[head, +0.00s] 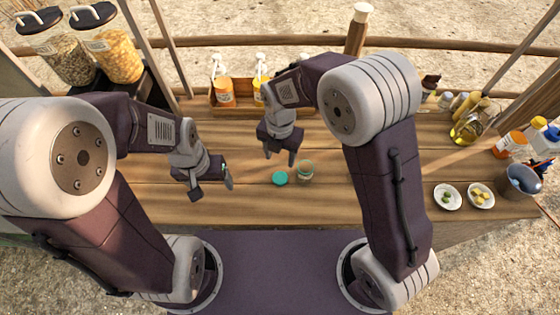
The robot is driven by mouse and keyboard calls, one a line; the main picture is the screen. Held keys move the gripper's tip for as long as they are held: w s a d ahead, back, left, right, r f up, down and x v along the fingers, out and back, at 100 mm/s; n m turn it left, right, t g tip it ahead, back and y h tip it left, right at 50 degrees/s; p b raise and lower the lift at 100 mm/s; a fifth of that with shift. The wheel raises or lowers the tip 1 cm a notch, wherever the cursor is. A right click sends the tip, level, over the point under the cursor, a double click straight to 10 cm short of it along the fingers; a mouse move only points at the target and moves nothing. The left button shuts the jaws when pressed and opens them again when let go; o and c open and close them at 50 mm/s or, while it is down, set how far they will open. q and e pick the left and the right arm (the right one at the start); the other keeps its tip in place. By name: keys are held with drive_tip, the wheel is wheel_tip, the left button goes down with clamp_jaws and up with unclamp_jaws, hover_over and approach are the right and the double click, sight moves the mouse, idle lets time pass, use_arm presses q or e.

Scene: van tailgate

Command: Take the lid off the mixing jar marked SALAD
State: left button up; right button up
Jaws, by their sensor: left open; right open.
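A small clear glass jar (305,174) stands on the wooden tailgate table (330,210) near the middle. Its top looks uncovered, and any marking on it is too small to read. A round teal lid (280,178) lies on the table just left of the jar, apart from my grippers. My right gripper (279,157) is open and empty, above and behind the teal lid, to the left of the jar. My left gripper (212,190) is open, further left of the lid. A small teal patch shows by its far finger; I cannot tell what it is.
A wooden crate (213,101) with orange and yellow bottles stands at the back. Two dispensers (115,55) stand at the back left. Bottles (468,127), two small plates (447,196) and a grey bucket (522,180) are at the right. The table front middle is clear.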

drive_tip(key=s+d+r+m, duration=0.1)
drive_tip(key=s+d+m, duration=0.4)
drive_tip(key=d+m, duration=0.4)
drive_tip(key=s+d+r+m+t, duration=0.1)
drive_tip(key=s+d+m, duration=0.3)
drive_tip(key=m, duration=1.8)
drive_tip(key=d, duration=0.4)
drive_tip(key=shift+s+d+m, duration=0.35)
drive_tip(key=shift+s+m, duration=0.05)
